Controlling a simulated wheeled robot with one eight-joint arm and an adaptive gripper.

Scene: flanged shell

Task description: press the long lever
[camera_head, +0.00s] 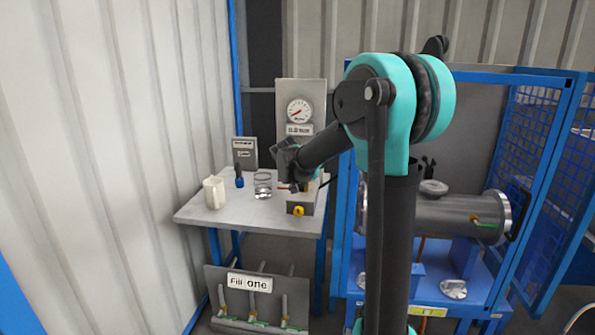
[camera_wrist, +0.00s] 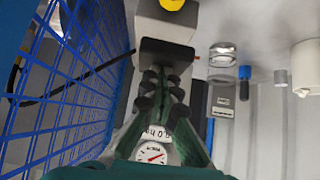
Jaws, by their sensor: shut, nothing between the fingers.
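A thin long black lever (camera_wrist: 85,75) runs out from a grey box (camera_wrist: 165,25) toward the blue mesh in the wrist view. In the head view the box (camera_head: 305,204) sits on the right part of a small table, and a short dark piece of the lever (camera_head: 326,182) shows beside my arm. My gripper (camera_wrist: 161,78) is shut and empty, with its fingertips close to the box beside the lever's base. I cannot tell whether they touch anything. In the head view my gripper is mostly hidden by my wrist.
A gauge panel (camera_head: 300,100) stands behind. A blue mesh cage (camera_head: 530,130) with a flanged metal shell (camera_head: 450,218) is at right.

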